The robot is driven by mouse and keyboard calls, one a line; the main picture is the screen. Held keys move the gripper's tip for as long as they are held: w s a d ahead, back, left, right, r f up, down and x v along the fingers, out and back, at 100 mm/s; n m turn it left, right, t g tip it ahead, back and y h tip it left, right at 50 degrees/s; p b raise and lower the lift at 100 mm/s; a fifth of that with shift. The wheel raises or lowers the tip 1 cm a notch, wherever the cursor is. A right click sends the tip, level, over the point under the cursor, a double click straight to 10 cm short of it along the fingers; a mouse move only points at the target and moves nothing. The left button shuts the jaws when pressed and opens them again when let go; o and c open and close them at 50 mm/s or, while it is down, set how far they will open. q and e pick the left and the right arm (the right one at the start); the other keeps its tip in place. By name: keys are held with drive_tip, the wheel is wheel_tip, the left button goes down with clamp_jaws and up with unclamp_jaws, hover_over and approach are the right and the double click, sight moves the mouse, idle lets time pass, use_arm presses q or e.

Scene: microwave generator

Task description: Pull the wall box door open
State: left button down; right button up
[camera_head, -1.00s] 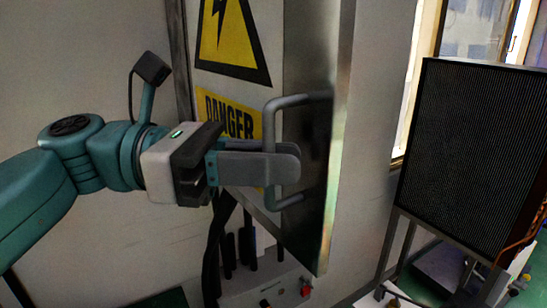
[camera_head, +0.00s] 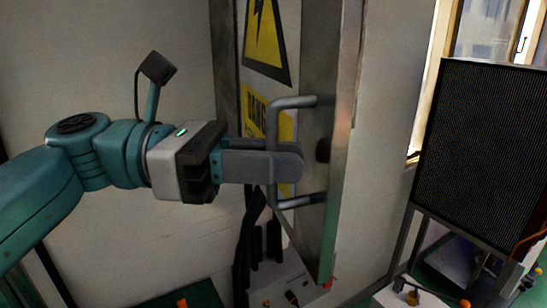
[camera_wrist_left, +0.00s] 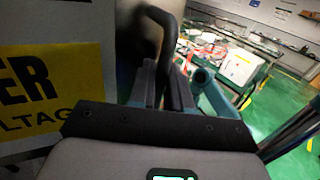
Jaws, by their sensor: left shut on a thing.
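The wall box door (camera_head: 318,60) is a grey metal panel on the right of the box, seen at a steep angle in the head view. It bears a grey bar handle (camera_head: 292,102). A yellow danger sign (camera_head: 265,45) shows beside the handle. My left gripper (camera_head: 285,166) reaches in from the left, and its fingers are shut on the handle's upright bar, hiding its middle. In the left wrist view the fingers (camera_wrist_left: 165,88) close around the dark handle (camera_wrist_left: 158,20), with the sign (camera_wrist_left: 50,90) at the left. My right gripper is not in view.
Black cables (camera_head: 245,240) hang below the box towards a pale unit (camera_head: 290,285) with knobs. A tall dark ribbed panel (camera_head: 475,150) stands on a frame at the right, near a window. Green floor is open at the right in the wrist view.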

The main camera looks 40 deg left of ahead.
use_arm(q)
drive_tip(key=shift+s, duration=0.1)
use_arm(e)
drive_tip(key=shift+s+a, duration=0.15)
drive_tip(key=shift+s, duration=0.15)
use_arm(q)
drive_tip(key=shift+a, duration=0.1)
drive_tip(key=c, duration=1.3)
unclamp_jaws()
drive_tip(key=shift+o, duration=0.2)
